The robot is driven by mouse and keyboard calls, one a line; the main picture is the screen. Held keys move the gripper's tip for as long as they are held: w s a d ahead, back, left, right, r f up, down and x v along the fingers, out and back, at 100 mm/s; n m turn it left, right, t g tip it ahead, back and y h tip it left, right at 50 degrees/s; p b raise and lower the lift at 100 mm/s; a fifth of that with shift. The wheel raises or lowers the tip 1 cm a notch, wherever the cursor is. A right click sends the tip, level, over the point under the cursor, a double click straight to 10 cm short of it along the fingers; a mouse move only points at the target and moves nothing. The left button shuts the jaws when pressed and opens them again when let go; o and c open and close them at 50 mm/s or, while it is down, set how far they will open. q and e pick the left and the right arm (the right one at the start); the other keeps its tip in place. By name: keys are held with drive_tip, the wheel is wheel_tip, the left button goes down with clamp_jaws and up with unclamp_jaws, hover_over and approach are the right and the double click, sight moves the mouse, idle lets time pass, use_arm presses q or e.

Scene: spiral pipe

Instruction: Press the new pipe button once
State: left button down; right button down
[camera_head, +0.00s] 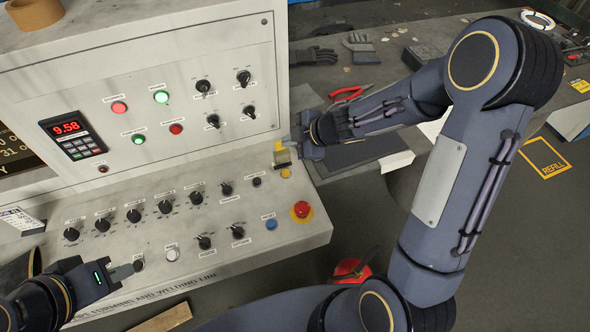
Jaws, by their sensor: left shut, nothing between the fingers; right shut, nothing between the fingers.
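The grey control console (110,283) fills the left of the head view. The labels are too small to read, so I cannot tell which button is the new pipe button. Buttons on its sloped lower panel include a white one (172,254), a blue one (271,225) and a yellow one (286,173). My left gripper (134,268) is shut and empty at the panel's front left; its tip is at or just over another small button (139,264). My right gripper (284,154) is shut and empty above the panel's right end, near the yellow button; contact is unclear.
A red mushroom button (302,209) on a yellow base stands at the panel's right corner. Several black knobs line the panel. The upright panel has red and green buttons and a red display (67,128). Gloves (313,56) and red pliers (349,94) lie on the bench behind.

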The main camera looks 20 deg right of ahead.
drive_tip(key=shift+s+a+f, duration=0.2)
drive_tip(key=shift+f, duration=0.2)
drive_tip(key=b, duration=0.9)
hover_over(290, 173)
wheel_tip(290, 173, down, 8)
drive_tip(key=shift+s+a+f, duration=0.1)
drive_tip(key=shift+f, duration=0.3)
idle(1.3)
drive_tip(key=shift+f, duration=0.4)
